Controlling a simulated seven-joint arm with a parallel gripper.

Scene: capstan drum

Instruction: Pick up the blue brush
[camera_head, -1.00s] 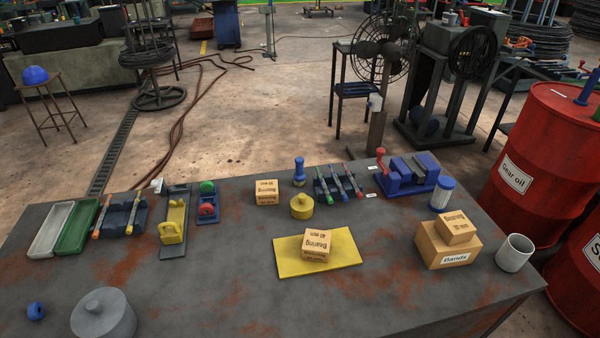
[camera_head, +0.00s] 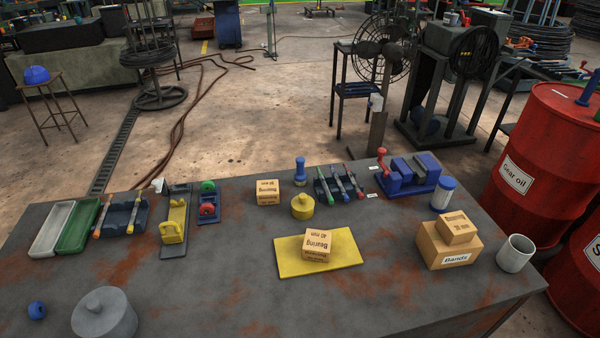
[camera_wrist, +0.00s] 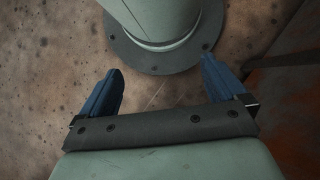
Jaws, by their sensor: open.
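Two dark racks on the grey bench hold slim tools that look like brushes or markers. The right rack (camera_head: 325,187) holds a green-ended, a blue-ended (camera_head: 347,196) and a red-ended one. The tools are too small to tell which is the blue brush. A blue knobbed piece (camera_head: 300,172) stands upright left of the right rack. My gripper (camera_wrist: 162,90) shows only in the wrist view, its blue fingers wide apart and empty, above brown floor, away from the racks.
The bench (camera_head: 210,290) carries a yellow plate (camera_head: 345,256) with a box, a yellow lidded pot (camera_head: 302,207), a blue vise (camera_head: 408,176), stacked cartons (camera_head: 446,250) and a white mug (camera_head: 515,254). Bare rusty bench lies at the front middle. Red drums (camera_head: 540,150) stand right.

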